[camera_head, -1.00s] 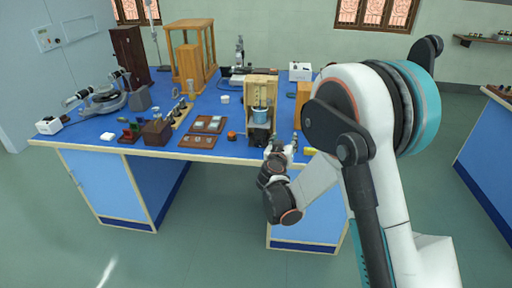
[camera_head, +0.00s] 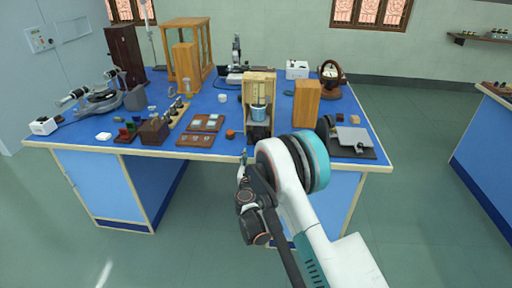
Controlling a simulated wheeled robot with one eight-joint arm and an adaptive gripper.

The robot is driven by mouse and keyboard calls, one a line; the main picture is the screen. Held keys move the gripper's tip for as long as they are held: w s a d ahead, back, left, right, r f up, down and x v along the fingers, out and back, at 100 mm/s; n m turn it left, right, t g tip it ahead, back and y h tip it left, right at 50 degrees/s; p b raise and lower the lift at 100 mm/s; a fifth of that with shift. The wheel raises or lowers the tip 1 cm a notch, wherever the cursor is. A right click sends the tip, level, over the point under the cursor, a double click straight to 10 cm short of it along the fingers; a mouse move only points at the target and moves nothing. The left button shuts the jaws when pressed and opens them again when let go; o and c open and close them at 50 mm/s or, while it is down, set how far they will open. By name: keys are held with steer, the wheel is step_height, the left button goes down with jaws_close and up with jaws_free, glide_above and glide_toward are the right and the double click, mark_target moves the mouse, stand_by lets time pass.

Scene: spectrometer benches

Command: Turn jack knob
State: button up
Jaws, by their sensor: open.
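A small dark stand (camera_head: 258,130), which looks like the jack, sits at the front of the blue bench inside an open wooden frame (camera_head: 248,88). A glass of blue liquid (camera_head: 258,112) rests on top of it. I cannot make out the knob at this size. My gripper (camera_head: 243,158) is at the bench's front edge, just left of and nearer than the dark stand. It is open and small in view; nothing shows between its fingers. My own arm covers part of the bench front to the right of the stand.
An orange-brown lump (camera_head: 230,134) and wooden trays (camera_head: 195,140) lie left of the stand. A wooden block (camera_head: 306,103) stands to its right, with a dark flat instrument (camera_head: 350,142) beyond. Floor in front of the bench (camera_head: 190,240) is clear.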

steer(key=w+b, duration=0.1)
steer(key=w, duration=0.3)
steer(key=w+b, duration=0.1)
steer(key=w, duration=0.4)
steer(key=shift+d, duration=0.2)
steer(key=shift+c, duration=0.3)
steer(key=shift+s, duration=0.1)
steer(key=c, duration=1)
